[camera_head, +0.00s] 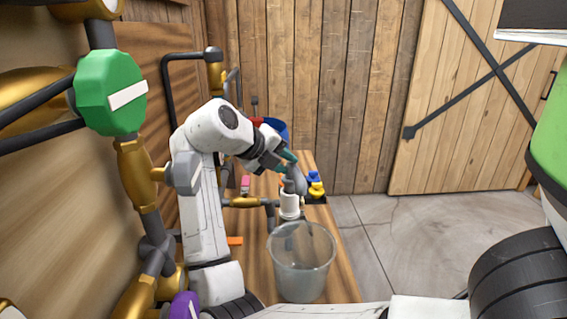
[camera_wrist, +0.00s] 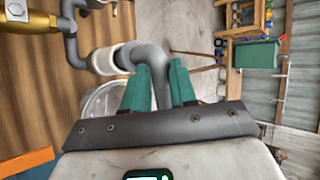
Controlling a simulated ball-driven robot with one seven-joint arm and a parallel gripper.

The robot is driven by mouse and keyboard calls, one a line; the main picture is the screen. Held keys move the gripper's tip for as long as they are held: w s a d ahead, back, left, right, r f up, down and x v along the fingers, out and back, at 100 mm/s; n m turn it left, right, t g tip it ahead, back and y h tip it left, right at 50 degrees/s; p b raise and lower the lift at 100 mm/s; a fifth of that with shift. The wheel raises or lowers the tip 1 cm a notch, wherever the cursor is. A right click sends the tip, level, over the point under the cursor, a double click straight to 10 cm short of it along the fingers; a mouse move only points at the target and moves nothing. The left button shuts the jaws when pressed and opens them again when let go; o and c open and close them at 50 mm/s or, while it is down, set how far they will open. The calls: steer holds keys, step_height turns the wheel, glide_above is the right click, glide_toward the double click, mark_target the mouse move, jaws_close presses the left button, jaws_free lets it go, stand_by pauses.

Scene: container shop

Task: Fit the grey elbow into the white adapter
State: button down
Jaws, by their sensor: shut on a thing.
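The grey elbow (camera_wrist: 152,55) is a curved pipe held between the two green fingers of my gripper (camera_wrist: 161,72) in the wrist view. Its near-vertical leg lies between the fingers, and its other end bends left to the mouth of the white adapter (camera_wrist: 101,61). The elbow end overlaps the adapter's rim; how deep it sits cannot be seen. In the head view the adapter (camera_head: 289,204) stands upright on the bench, and the elbow (camera_head: 298,181) is above it, partly hidden by my gripper (camera_head: 290,166).
A clear bucket (camera_head: 301,262) stands in front of the adapter on the wooden bench (camera_head: 343,277). Yellow and blue fittings (camera_head: 315,184) lie to the right. Brass and dark pipes (camera_head: 245,202) run on the left. An orange piece (camera_wrist: 27,162) shows at the wrist view's lower left.

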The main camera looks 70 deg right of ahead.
steer(key=shift+f+b, duration=1.4)
steer(key=shift+b, duration=0.75)
stand_by(1.3)
steer(key=c, duration=0.8)
jaws_free()
